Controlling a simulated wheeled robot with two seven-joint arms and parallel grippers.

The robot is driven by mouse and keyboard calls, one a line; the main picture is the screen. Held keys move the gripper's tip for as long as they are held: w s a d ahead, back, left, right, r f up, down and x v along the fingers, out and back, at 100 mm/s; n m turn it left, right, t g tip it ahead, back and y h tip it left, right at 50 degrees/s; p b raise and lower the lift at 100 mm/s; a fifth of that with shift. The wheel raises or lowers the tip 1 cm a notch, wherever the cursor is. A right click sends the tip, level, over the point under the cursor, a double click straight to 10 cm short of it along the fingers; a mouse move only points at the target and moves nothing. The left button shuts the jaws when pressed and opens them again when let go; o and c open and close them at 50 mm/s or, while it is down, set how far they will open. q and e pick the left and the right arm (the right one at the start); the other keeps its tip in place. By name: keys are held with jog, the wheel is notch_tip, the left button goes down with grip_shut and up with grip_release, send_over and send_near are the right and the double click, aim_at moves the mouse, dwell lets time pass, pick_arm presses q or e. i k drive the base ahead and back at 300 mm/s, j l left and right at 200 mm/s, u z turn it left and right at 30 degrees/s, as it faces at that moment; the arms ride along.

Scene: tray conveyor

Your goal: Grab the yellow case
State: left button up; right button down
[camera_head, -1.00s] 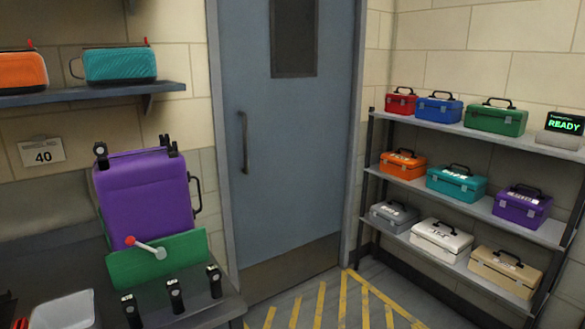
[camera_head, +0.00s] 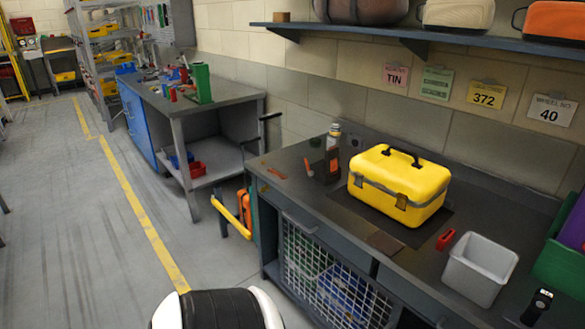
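The yellow case (camera_head: 399,186) sits upright and closed on a dark mat on the grey workbench (camera_head: 300,205), right of the middle of the view. Its black handle is on top and its latches are on the front face. Neither of my grippers shows in the head view, so nothing is seen touching the case.
A grey bin (camera_head: 479,268) and a small red object (camera_head: 445,240) lie to the right of the case. A bottle and dark holder (camera_head: 328,160) stand to its left. A shelf (camera_head: 400,35) with bags hangs above. Open floor (camera_head: 75,230) lies at left.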

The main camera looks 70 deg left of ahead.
aim_at(384, 200)
jog(key=u, duration=1.85)
